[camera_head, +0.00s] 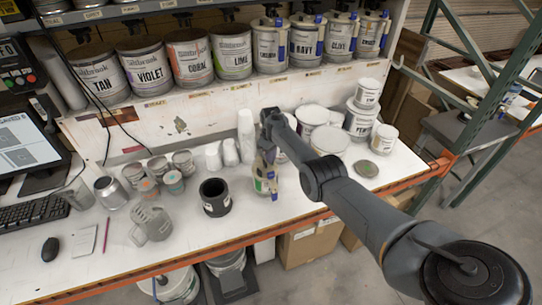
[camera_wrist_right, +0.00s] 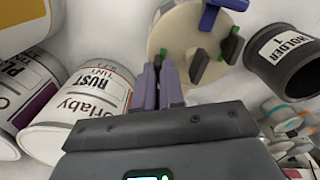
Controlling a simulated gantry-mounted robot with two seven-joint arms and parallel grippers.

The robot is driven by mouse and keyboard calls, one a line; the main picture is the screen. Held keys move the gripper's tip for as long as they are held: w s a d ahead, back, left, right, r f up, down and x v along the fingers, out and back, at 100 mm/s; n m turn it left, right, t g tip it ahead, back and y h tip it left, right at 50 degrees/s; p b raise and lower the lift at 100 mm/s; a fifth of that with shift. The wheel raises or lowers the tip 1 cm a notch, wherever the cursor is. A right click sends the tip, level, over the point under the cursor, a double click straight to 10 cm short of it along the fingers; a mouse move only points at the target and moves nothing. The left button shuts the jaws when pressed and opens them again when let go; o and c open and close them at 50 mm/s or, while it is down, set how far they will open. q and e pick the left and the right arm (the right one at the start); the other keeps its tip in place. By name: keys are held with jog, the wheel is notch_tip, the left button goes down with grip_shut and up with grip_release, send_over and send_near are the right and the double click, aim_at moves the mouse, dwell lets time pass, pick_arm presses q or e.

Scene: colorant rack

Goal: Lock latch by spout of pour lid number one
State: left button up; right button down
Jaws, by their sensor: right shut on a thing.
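A pour lid, a round beige disc (camera_wrist_right: 175,30) with a blue piece (camera_wrist_right: 222,8) at its rim and dark tabs with green edges (camera_wrist_right: 203,58), shows in the right wrist view. In the head view the lid (camera_head: 265,186) appears tilted above the white table, beside the dark cup. My right gripper (camera_head: 268,122) is there at the lid. In the wrist view its fingers (camera_wrist_right: 163,72) are shut on a narrow dark part at the lid's near edge. The fingers hide most of that part, and I cannot read a number on the lid. My left gripper is not in view.
A black cup labelled HOLDER 1 (camera_wrist_right: 278,65) stands close to the lid; it also shows in the head view (camera_head: 215,198). White bottles (camera_head: 246,135) and tint cans (camera_head: 361,118) stand behind. A grey jug (camera_head: 152,224) stands left. The front table strip is mostly clear.

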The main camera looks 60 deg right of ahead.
jog(key=shift+m, duration=1.2)
jog(key=c, duration=1.2)
grip_release()
jog(key=shift+r, duration=0.1)
